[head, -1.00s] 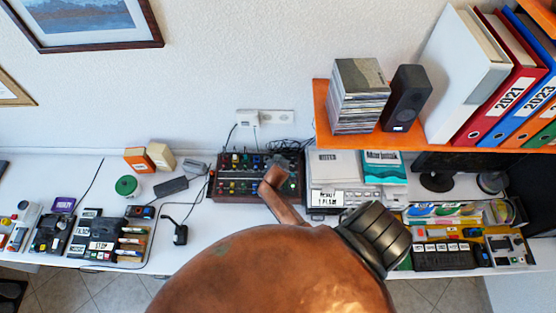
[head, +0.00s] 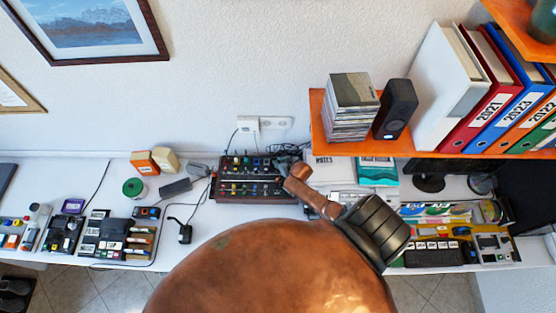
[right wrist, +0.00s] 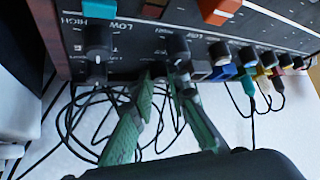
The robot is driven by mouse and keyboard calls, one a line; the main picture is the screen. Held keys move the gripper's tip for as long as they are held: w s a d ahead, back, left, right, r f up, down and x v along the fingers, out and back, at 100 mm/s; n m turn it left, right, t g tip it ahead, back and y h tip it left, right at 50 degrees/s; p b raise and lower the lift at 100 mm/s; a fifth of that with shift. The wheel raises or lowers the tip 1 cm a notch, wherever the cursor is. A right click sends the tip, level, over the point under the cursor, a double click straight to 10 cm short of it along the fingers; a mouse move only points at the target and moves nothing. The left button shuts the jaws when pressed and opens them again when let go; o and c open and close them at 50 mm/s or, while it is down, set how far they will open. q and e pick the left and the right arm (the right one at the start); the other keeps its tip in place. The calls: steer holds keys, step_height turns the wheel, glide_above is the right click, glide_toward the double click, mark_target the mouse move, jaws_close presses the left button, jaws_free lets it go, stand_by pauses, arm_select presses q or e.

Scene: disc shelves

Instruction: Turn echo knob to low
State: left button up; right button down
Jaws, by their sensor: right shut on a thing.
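The black device (head: 232,188) with rows of coloured knobs stands on the white desk against the wall. My right gripper (head: 288,164) is at its right end, partly hidden by my own arm. In the right wrist view, the green fingers of my right gripper (right wrist: 165,80) reach the device's dark panel (right wrist: 135,60) and are shut on a small dark knob there, mostly hidden between the fingertips. I cannot read this knob's name. Beside it is a black knob (right wrist: 97,42) with the words HIGH and LOW near it. My left gripper is not in view.
Several plugs and thin black cables (right wrist: 85,115) hang along the device's edge. An orange shelf (head: 318,130) with a CD stack (head: 350,110), a speaker (head: 396,108) and binders is above, to the right. Smaller devices (head: 105,237) stand on the desk at left.

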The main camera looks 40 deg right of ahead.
steer(key=shift+w+r+n+y, duration=0.3)
steer(key=shift+n+y, duration=0.2)
steer(key=shift+n, duration=0.1)
steer(key=shift+n+y+b, duration=0.3)
steer(key=shift+n+b, duration=0.1)
steer(key=shift+b, duration=0.1)
steer(key=shift+s+f+n+y, duration=0.1)
steer(key=shift+n+y, duration=0.2)
steer(key=c, duration=1.9)
jaws_free()
steer(key=shift+s, duration=0.1)
steer(key=shift+s+d+f, duration=0.1)
steer(key=shift+s, duration=0.15)
